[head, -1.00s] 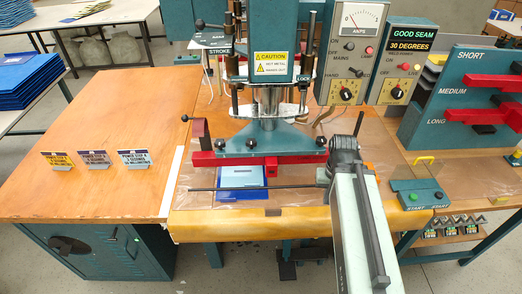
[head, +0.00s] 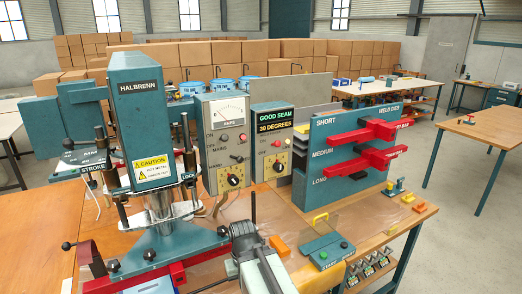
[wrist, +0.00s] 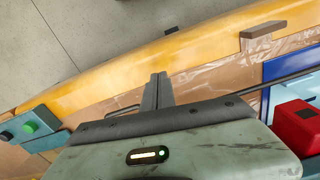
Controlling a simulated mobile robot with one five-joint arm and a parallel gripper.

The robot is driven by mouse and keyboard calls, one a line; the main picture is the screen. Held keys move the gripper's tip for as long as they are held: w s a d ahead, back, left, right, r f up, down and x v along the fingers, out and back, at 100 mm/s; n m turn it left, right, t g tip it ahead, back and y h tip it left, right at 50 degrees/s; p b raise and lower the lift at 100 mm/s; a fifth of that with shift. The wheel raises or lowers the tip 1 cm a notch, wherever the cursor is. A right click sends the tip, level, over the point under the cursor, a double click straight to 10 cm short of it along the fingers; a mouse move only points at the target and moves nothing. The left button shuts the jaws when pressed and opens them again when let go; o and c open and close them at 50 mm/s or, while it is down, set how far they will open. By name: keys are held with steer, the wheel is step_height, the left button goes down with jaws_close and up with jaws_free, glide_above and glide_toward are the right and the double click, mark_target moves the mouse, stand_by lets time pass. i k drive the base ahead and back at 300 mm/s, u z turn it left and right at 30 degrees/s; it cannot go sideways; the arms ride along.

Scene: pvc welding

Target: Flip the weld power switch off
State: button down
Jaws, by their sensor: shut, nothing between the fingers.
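The grey-green control box with the GOOD SEAM 30 DEGREES display (head: 272,120) stands right of the press in the head view. Its face has ON and OFF marks, a red lamp and a yellow dial. A second box with an AMPS meter (head: 229,112) stands left of it, with small toggles marked MAINS and a yellow dial. The labels are too small to tell which toggle is weld power, or its position. My gripper (wrist: 157,91) is shut and empty over the bench's front part in the wrist view; in the head view my arm stands below and in front of the boxes.
A teal weld-dies rack (head: 338,132) with red bars stands right. A start-button box (head: 327,250) sits on the bench front. A thin dark rod (wrist: 285,79) lies right of my gripper.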

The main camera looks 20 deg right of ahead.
mark_target(277, 142)
steer(key=u, duration=1.6)
steer(key=k, duration=1.35)
steer(key=z, duration=0.7)
steer(key=i, duration=1)
steer(key=u, duration=0.1)
